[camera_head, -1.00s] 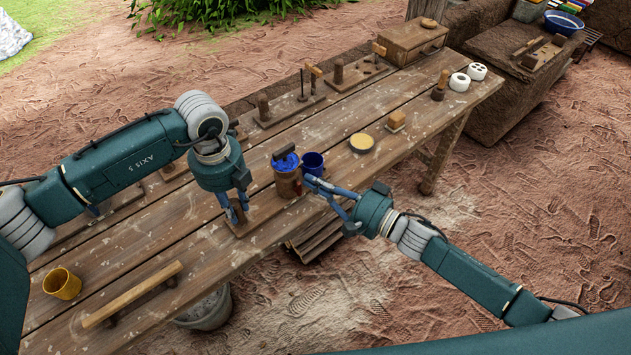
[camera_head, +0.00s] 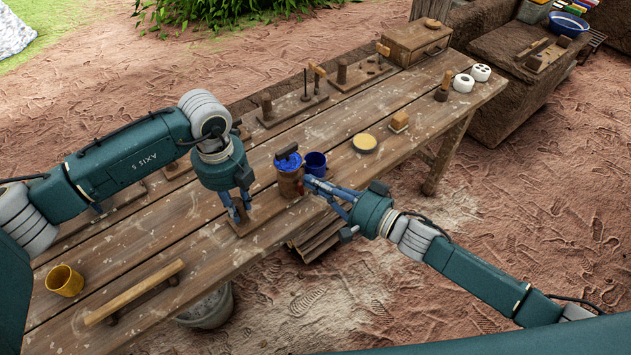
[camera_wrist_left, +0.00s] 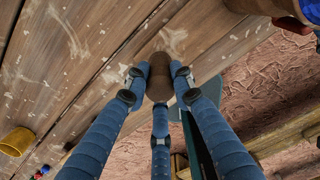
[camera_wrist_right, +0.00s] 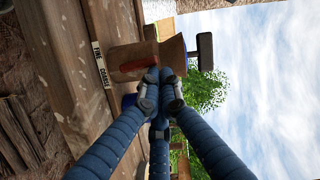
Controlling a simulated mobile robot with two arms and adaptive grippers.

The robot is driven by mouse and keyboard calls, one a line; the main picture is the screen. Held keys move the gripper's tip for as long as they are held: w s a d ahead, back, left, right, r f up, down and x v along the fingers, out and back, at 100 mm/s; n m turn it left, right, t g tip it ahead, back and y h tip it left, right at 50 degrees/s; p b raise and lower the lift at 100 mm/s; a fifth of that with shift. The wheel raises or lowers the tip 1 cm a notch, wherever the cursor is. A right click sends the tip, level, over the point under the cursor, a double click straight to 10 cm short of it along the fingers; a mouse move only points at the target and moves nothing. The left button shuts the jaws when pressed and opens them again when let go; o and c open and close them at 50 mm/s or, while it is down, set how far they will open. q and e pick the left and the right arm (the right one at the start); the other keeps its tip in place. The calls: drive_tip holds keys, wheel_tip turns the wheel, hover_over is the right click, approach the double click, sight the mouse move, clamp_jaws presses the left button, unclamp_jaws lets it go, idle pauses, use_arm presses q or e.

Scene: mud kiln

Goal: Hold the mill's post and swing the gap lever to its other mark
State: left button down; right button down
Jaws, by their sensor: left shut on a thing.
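The mill (camera_head: 289,178) is a brown cylinder with blue in its top and a dark handle, on the table's front edge. In the right wrist view the mill (camera_wrist_right: 128,57) shows a red piece on its side, apparently the lever, and a strip marked FINE and COARSE (camera_wrist_right: 101,65). My left gripper (camera_head: 240,212) is shut around a brown wooden post (camera_wrist_left: 160,72) left of the mill. My right gripper (camera_head: 309,183) has its fingertips close together at the mill's side, by the red piece. Whether they touch or grip it is unclear.
A blue mug (camera_head: 315,164) stands right behind the mill, close to my right fingers. A yellow mug (camera_head: 64,281) and a wooden bar (camera_head: 134,292) are at the near left. A yellow round dish (camera_head: 364,142) and a small block (camera_head: 399,121) stand to the right.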

drive_tip(key=shift+s+a, duration=0.1)
drive_tip(key=shift+a, duration=0.05)
idle(1.1)
drive_tip(key=s+d+r, duration=0.1)
drive_tip(key=s+d, duration=0.3)
drive_tip(key=d, duration=0.7)
idle(0.3)
drive_tip(key=s+a+f+m+t+h, duration=0.1)
drive_tip(key=s+a+m+t+h, duration=0.3)
drive_tip(key=m+t+h, duration=0.2)
drive_tip(key=m+h, duration=0.1)
drive_tip(key=m, duration=0.1)
drive_tip(key=shift+a+f+m+t, duration=0.3)
drive_tip(key=shift+a, duration=0.1)
